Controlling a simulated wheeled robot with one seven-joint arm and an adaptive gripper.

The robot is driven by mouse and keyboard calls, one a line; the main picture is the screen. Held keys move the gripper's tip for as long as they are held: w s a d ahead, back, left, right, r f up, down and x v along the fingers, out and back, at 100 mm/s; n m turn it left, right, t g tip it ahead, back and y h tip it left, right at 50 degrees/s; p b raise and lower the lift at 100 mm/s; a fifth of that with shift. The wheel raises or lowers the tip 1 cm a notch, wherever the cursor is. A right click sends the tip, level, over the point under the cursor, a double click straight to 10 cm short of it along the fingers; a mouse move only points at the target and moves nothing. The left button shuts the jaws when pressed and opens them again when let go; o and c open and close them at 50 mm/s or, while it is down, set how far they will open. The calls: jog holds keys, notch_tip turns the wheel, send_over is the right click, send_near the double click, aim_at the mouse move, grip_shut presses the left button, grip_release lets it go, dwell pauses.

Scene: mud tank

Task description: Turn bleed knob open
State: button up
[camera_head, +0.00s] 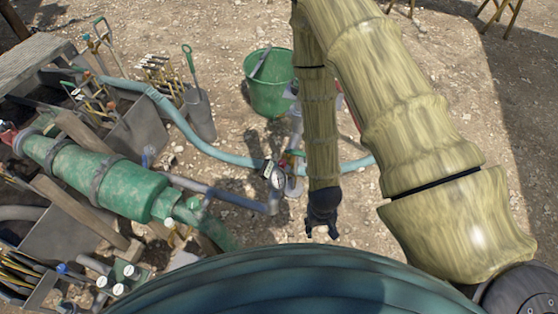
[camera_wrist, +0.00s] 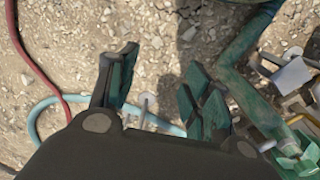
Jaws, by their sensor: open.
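My gripper (camera_head: 321,230) hangs fingers-down over bare ground in the head view, right of the gauge pipe. In the wrist view its two dark green fingers (camera_wrist: 160,90) are apart with nothing held between them. I cannot pick out the bleed knob for sure. A round pressure gauge (camera_head: 276,179) sits on the pipework just left of my gripper. A green star-shaped handle (camera_wrist: 297,152) shows at the lower right of the wrist view, outside the fingers. The green pump body (camera_head: 110,180) lies farther left with small fittings at its outlet end.
A teal hose (camera_head: 182,120) crosses the ground behind the gauge. A green bucket (camera_head: 268,95) and a grey bucket (camera_head: 200,115) stand farther back. A large blue-green rounded surface (camera_head: 290,285) fills the bottom of the head view. A red hose (camera_wrist: 40,75) lies left in the wrist view.

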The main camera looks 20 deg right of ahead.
jog(key=w+a+r+m+b, duration=0.1)
jog(key=w+r+m+b, duration=0.3)
jog(key=w, duration=1.3)
jog(key=m, duration=0.2)
send_near(282, 162)
jog(key=shift+y, duration=0.4)
jog(key=f, duration=0.6)
jog(key=f+b, duration=0.1)
jog(key=f, duration=0.2)
jog(key=shift+s+d, duration=0.15)
jog(key=shift+d, duration=0.15)
jog(key=c, duration=1)
jog(key=shift+c, duration=0.2)
